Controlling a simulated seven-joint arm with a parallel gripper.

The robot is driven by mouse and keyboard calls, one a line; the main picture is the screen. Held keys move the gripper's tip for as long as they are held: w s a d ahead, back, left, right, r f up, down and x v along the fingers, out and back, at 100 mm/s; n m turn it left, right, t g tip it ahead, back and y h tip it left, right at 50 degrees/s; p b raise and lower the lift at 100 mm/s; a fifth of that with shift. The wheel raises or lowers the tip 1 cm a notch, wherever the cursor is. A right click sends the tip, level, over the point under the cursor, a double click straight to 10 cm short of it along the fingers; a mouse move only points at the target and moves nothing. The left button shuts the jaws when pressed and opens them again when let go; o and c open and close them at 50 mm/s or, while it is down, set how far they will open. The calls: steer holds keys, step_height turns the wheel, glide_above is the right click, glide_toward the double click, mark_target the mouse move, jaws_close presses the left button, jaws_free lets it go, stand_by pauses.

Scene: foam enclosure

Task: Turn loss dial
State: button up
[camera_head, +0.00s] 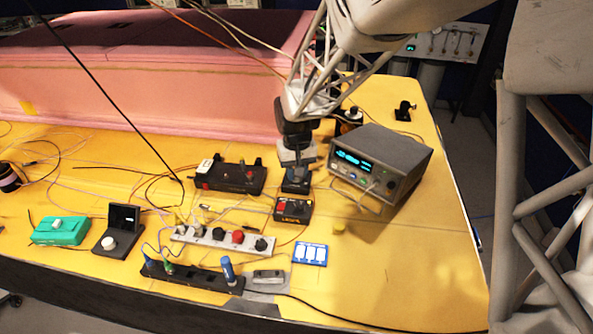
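I cannot tell which knob is the loss dial; no label is legible. A light strip panel (207,236) carries several knobs, among them a red knob (238,237) and a black knob (261,245). A small black device (118,242) with a white knob (108,243) stands to its left. A small red and black box (293,209) lies right of the strip. My gripper (296,184) points down just behind this box in the picture, right of the strip's knobs. Its fingers are dark and small, so their opening and any contact are unclear.
A grey instrument (380,164) with a lit display stands close right of my gripper. A black box (230,177) is to its left, and a black rack (193,276) with a blue upright piece is in front. Loose cables cross the yellow table (390,270), whose front right is clear.

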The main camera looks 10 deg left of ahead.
steer(key=shift+m, duration=2)
steer(key=o, duration=0.9)
steer(key=shift+r, duration=0.15)
steer(key=shift+r, duration=3.8)
steer(key=shift+d, duration=0.1)
